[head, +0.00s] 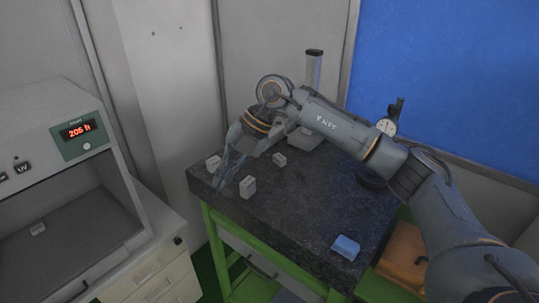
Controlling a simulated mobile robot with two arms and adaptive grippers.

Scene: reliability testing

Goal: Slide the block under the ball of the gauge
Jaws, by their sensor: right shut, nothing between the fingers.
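My right gripper (219,183) is shut and empty over the left front part of the dark stone table. My left gripper is out of view.
The dark stone table (305,205) has free room at front centre. A blue item (345,248) lies near its front right edge. A second dial gauge (387,127) stands behind my arm. A white cabinet with a red display (77,130) stands at left.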

